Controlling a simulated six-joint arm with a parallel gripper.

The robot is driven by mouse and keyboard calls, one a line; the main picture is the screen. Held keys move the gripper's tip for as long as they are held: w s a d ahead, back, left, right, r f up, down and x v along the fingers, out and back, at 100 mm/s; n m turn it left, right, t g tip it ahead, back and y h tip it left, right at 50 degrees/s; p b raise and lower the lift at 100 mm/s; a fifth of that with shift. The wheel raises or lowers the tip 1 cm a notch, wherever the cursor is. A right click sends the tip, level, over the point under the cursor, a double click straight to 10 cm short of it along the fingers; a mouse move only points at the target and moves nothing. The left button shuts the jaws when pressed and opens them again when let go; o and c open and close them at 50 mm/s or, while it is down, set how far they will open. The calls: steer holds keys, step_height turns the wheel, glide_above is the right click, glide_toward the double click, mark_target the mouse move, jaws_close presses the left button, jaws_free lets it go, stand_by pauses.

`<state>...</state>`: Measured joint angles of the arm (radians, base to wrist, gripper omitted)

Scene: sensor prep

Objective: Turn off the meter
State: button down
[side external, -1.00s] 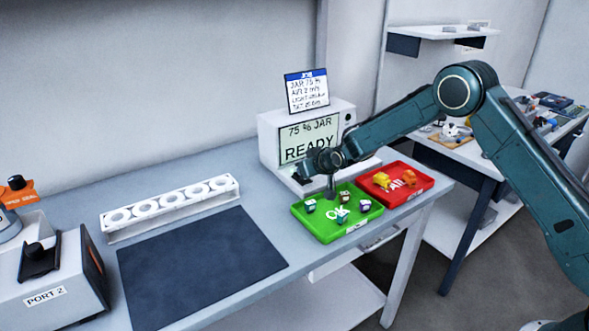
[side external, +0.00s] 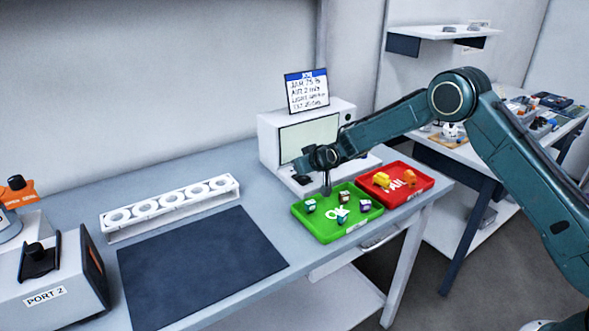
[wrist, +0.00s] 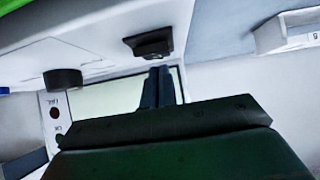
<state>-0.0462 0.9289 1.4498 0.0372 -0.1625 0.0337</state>
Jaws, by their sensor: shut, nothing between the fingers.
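The meter (side external: 267,140) is a white box at the back of the bench, and its screen (side external: 300,137) is blank and pale. The screen also shows blank in the wrist view (wrist: 105,98). A black rocker-like switch (wrist: 150,42) sits on the meter's front ledge; it shows in the side view as a small dark piece (side external: 302,179). My gripper (side external: 327,192) points down, shut and empty, in front of the meter and close to the switch, near the green tray's back edge. In the wrist view its fingers (wrist: 158,84) are together; contact with the switch cannot be told.
A green OK tray (side external: 318,233) with several small cubes lies just in front. A red FAIL tray (side external: 425,187) with orange-yellow pieces is to its right. A white rack (side external: 118,236) with round holes and a dark mat (side external: 200,265) lie left. A job card (side external: 307,91) stands atop the meter.

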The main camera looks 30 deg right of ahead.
steer(key=shift+r, duration=0.1)
stand_by(0.3)
steer(key=shift+w+r, duration=0.1)
steer(key=shift+r, duration=0.45)
step_height(320, 180, up, 3)
steer(key=shift+w+r, duration=0.1)
steer(key=s+r, duration=0.6)
steer(key=r, duration=0.1)
steer(key=shift+r, duration=0.2)
